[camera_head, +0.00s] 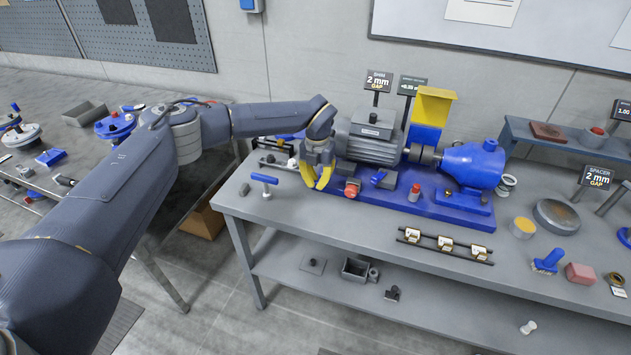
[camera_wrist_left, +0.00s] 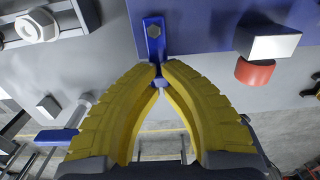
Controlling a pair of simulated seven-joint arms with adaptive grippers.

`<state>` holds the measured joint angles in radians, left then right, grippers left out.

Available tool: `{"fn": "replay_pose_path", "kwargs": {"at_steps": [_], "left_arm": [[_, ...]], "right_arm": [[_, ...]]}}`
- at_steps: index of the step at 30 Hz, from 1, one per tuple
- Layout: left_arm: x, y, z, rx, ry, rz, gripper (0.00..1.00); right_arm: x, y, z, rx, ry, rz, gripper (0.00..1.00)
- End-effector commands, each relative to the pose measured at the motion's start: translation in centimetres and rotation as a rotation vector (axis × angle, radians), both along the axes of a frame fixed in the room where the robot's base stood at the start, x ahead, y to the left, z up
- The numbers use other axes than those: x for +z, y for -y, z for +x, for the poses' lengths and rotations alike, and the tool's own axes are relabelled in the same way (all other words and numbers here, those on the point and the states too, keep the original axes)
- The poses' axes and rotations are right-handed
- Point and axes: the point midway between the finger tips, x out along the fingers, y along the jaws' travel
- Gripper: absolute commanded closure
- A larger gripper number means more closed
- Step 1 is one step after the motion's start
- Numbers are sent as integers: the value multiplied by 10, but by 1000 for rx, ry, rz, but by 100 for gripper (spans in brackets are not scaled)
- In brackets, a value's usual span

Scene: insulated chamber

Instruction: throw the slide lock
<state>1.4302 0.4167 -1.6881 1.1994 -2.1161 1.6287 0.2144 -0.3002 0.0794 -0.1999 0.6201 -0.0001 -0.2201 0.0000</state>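My left gripper (camera_head: 322,182) reaches down at the left end of the blue base plate (camera_head: 395,205), beside the grey motor (camera_head: 372,140). In the left wrist view its yellow fingers (camera_wrist_left: 160,68) close together at their tips on a narrow blue tab (camera_wrist_left: 161,81). Just beyond the tips is a blue strip with a bolt head (camera_wrist_left: 155,32). It seems joined to the tab and may be the slide lock; the fingers partly hide the join. A red-ended block (camera_head: 352,187) sits just right of the fingers. My right gripper is in neither view.
A blue pump (camera_head: 472,163) and yellow guard (camera_head: 434,105) are right of the motor. A rack with several small blocks (camera_head: 445,243) lies near the front edge. Bare bench lies front left.

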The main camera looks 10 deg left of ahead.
Motion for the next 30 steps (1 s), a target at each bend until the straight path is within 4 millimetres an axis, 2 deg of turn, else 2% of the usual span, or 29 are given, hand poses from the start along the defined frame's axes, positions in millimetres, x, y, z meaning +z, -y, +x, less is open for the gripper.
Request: {"fn": "replay_pose_path", "kwargs": {"at_steps": [15, 16, 22, 26, 29, 30], "left_arm": [[1, 1, 0, 19, 1, -1, 100], [1, 1, 0, 19, 2, -1, 94], [1, 1, 1, 19, 2, -1, 70], [7, 2, 1, 19, 3, -1, 70], [20, 2, 2, 19, 5, -2, 68], [28, 2, 2, 19, 6, -4, 64]], "right_arm": [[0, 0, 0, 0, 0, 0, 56], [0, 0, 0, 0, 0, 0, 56], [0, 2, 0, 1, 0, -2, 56], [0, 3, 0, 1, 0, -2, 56], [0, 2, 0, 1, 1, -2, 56], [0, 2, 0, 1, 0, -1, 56]]}}
